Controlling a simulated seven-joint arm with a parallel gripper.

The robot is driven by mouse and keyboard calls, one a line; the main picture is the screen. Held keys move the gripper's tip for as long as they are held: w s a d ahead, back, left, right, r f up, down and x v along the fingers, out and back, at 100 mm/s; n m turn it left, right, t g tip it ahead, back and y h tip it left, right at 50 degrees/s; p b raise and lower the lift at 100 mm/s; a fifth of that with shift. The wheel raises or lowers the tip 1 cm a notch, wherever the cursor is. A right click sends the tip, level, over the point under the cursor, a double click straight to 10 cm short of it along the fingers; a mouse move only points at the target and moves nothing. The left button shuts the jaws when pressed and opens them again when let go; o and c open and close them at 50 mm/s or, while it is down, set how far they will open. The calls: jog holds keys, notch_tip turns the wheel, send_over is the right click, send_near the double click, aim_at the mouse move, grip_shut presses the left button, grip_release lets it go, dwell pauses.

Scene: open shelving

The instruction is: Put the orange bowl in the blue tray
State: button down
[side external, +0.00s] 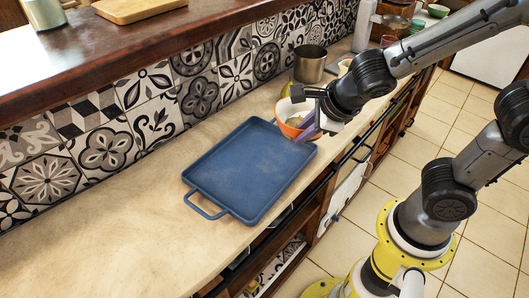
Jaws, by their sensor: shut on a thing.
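The blue tray (250,165) lies flat on the counter in the middle of the side external view, and it is empty. The orange bowl (289,130) is at the tray's far right corner, tilted, with its pale inside partly showing. I cannot tell whether it touches the tray or hangs just above it. My gripper (308,127) is shut on the right side of the bowl, and its body hides part of the bowl.
A metal pot (310,65) stands behind the bowl near the tiled wall. More kitchenware, including a pinkish cup (388,42), is farther back. The counter (150,235) left of the tray is clear. A raised wooden ledge (120,45) runs above the tiles.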

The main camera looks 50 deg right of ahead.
aim_at(288, 129)
jog(key=w, duration=0.1)
jog(key=w+f, duration=0.1)
jog(key=w, duration=0.1)
jog(key=shift+w+a+f, duration=0.3)
jog(key=shift+w+f, duration=0.1)
jog(key=w+f, duration=0.1)
jog(key=f, duration=0.1)
jog(key=w+f, duration=0.1)
jog(key=w, duration=0.1)
jog(key=w+a+f, duration=0.1)
jog(key=w+f, duration=0.1)
jog(key=shift+f, duration=0.3)
jog(key=shift+w+f, duration=0.15)
jog(key=shift+f, duration=1.5)
jog(key=shift+f, duration=0.1)
jog(key=c, duration=0.8)
grip_release()
jog(key=d+v, duration=0.1)
jog(key=v, duration=1.1)
jog(key=shift+a, duration=0.45)
